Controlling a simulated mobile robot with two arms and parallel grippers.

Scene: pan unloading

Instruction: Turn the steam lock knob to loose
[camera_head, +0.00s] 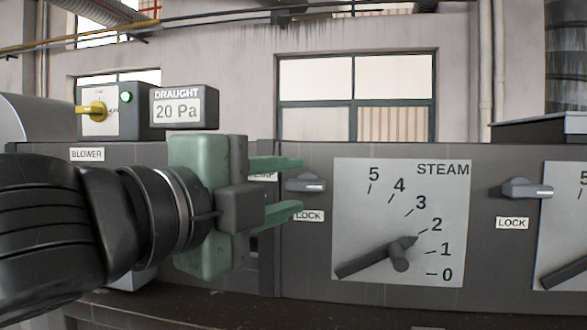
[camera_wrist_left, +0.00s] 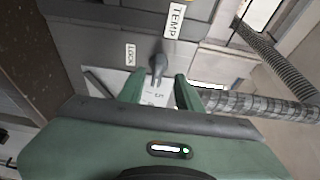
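A grey lock knob (camera_head: 306,184) sits on the dark panel just left of the white STEAM dial (camera_head: 350,220), its handle lying level. A LOCK label (camera_head: 309,215) is below it. My left gripper (camera_head: 299,185) is open, its two green fingers pointing right, with the knob at the gap between the fingertips; contact cannot be told. The left wrist view shows the knob (camera_wrist_left: 157,65) just beyond the gap between the fingertips (camera_wrist_left: 160,79). A second grey lock knob (camera_head: 527,188) is right of the dial with its own LOCK label (camera_head: 512,223). No "loose" mark is readable. My right gripper is out of view.
The STEAM dial's black lever (camera_head: 370,262) sticks out low on the plate, right of my gripper. A yellow-handled blower switch (camera_head: 95,110) and a DRAUGHT display (camera_head: 184,107) reading 20 Pa stand on top at left. A TEMP label (camera_wrist_left: 175,20) is near the knob.

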